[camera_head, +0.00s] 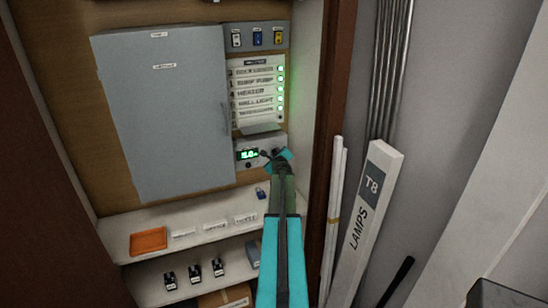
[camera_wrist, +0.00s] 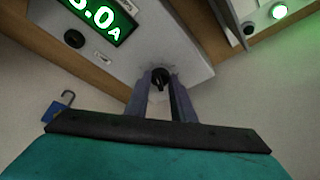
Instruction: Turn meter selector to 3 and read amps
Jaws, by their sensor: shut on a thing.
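The grey meter (camera_head: 258,163) is mounted on the board right of the large grey cabinet. Its green display (camera_head: 247,155) looks like 15.0 or 16.0, but the digits are small. In the wrist view the display (camera_wrist: 103,14) is cut off and shows "3.0A" or "8.0A" at its end. My gripper (camera_head: 276,158) reaches the meter's right side, and in the wrist view its fingers (camera_wrist: 160,90) are shut on the dark selector knob (camera_wrist: 160,78). The knob's setting and number marks cannot be read. A small black round part (camera_wrist: 74,39) sits below the display.
A labelled circuit panel (camera_head: 256,92) with several green lights is above the meter. The grey cabinet (camera_head: 165,115) is to the left. A blue padlock (camera_head: 261,193) and an orange tray (camera_head: 148,241) are on the shelf below. White tubes and a T8 lamps box (camera_head: 365,215) stand at right.

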